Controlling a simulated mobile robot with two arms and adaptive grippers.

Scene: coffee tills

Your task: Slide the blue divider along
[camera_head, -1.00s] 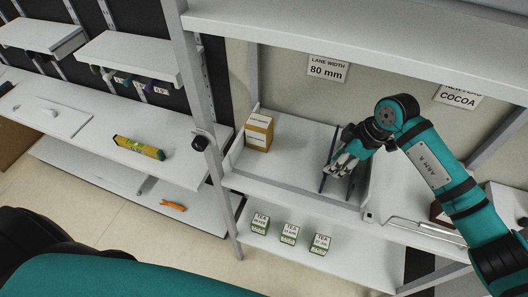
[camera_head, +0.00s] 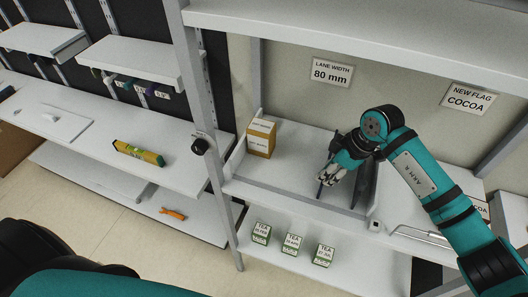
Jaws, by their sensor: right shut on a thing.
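The blue divider (camera_head: 320,190) is a thin, dark blue upright strip on the middle shelf, running front to back. Only its front end shows clearly; my right gripper hides most of the rest. My right gripper (camera_head: 329,174) comes in from the right, reaches down over the divider and is shut on it. The fingertips are small and partly overlap the divider in the picture. A "LANE WIDTH 80 mm" sign (camera_head: 331,72) hangs on the back panel above. My left gripper is not in view.
A tan carton (camera_head: 261,138) stands left on the same shelf, with bare shelf between it and the divider. A dark upright panel (camera_head: 364,184) stands just right of the gripper. Several tea boxes (camera_head: 292,244) stand on the shelf below. A "NEW FLAG COCOA" sign (camera_head: 467,97) is at right.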

